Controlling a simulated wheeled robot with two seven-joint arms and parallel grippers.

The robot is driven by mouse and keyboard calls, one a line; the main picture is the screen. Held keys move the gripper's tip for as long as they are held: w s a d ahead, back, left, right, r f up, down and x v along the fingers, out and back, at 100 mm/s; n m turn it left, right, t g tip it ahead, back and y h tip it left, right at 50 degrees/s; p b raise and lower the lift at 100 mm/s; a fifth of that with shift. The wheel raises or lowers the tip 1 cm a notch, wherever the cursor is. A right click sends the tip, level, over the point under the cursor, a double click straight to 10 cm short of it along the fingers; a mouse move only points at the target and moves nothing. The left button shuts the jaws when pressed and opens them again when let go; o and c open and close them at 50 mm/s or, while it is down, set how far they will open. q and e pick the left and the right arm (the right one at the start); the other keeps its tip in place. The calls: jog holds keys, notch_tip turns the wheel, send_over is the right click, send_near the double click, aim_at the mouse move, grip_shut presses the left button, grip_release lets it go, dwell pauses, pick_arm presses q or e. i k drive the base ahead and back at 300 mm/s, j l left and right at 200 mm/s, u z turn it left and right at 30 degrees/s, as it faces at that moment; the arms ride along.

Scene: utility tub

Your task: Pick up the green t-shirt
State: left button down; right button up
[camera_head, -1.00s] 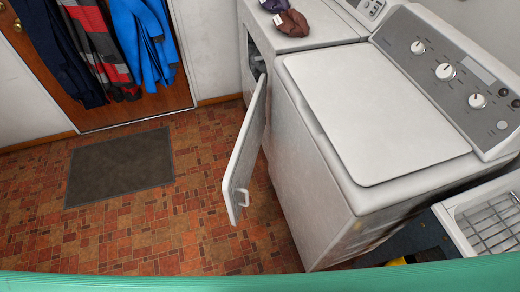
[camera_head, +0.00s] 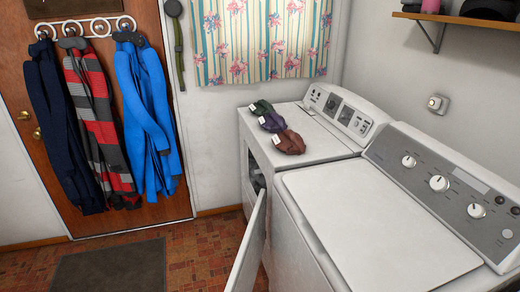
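A small dark green bundle of cloth (camera_head: 262,107), likely the green t-shirt, lies crumpled on top of the far white machine (camera_head: 318,146). A dark purple bundle (camera_head: 271,121) lies just in front of it, and a brown-red bundle (camera_head: 289,142) lies nearest me. Small white tags show at the left side of the bundles. Neither of my grippers is in view.
The far machine's front door (camera_head: 249,249) stands open into the floor space. A white washer (camera_head: 375,220) stands nearer on the right. Jackets (camera_head: 148,120) hang on the wooden door. A dark mat (camera_head: 110,268) lies on the tiled floor. A shelf (camera_head: 465,20) is at upper right.

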aim_at(262, 108)
jog(key=k+l+z, duration=0.1)
jog(key=k, duration=1.05)
jog(key=j+z, duration=0.15)
jog(key=z, duration=1.2)
jog(key=i+j, duration=0.2)
jog(key=j, duration=0.5)
jog(key=i+j, duration=0.25)
jog(key=j, duration=0.5)
jog(key=i+j, duration=0.2)
jog(key=j, duration=0.5)
jog(key=i+j, duration=0.2)
jog(key=j, duration=0.55)
jog(key=i+j, duration=0.25)
jog(key=j, duration=0.45)
jog(key=i+j, duration=0.2)
jog(key=j, duration=0.55)
jog(key=i+j, duration=0.25)
jog(key=j, duration=0.45)
jog(key=i+j, duration=0.2)
jog(key=j, duration=0.55)
jog(key=z, duration=0.05)
